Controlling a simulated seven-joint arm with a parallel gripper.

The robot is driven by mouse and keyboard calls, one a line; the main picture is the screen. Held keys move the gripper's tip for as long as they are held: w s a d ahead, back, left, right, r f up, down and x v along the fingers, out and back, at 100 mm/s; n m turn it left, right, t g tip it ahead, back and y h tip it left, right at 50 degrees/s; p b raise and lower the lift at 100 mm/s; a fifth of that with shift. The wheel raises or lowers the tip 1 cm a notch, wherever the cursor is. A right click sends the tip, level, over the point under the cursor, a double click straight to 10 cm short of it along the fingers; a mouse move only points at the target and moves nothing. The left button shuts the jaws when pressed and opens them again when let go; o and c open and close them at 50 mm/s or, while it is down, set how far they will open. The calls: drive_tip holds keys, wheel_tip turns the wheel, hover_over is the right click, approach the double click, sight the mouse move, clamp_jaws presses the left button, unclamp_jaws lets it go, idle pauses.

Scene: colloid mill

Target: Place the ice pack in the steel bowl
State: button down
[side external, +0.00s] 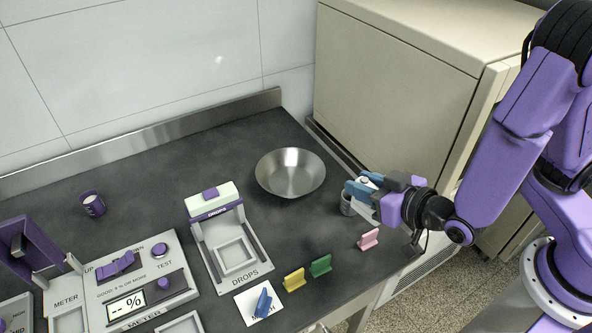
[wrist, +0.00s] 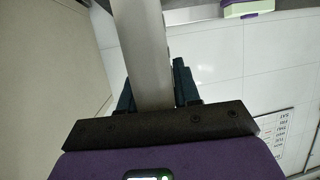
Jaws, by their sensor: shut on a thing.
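The steel bowl (side external: 290,174) sits upright and empty on the dark bench. My gripper (side external: 362,190) is low over the bench's right edge, to the right of the bowl and apart from it. It is shut on a grey thing; in the wrist view this grey piece (wrist: 146,50) runs up from between the dark fingers. In the side view a short grey cylindrical part (side external: 347,205) shows beside the blue fingertips. The fingers hide much of the held thing, so I cannot tell its full shape. No other thing in view is clearly an ice pack.
A pink clip (side external: 369,239), a green clip (side external: 320,266) and a yellow clip (side external: 294,279) stand near the front edge. The DROPS device (side external: 226,240) is left of the bowl. A beige cabinet (side external: 400,90) stands behind my gripper. Bench between bowl and gripper is clear.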

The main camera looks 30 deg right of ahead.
drive_tip(key=w+d+m+h, duration=0.2)
drive_tip(key=w, duration=1.1)
hover_over(288, 177)
wheel_tip(288, 177, down, 9)
drive_tip(key=shift+w+f, duration=0.1)
drive_tip(key=shift+f, duration=1.5)
drive_tip(key=shift+f, duration=0.1)
drive_tip(key=c, duration=0.8)
unclamp_jaws()
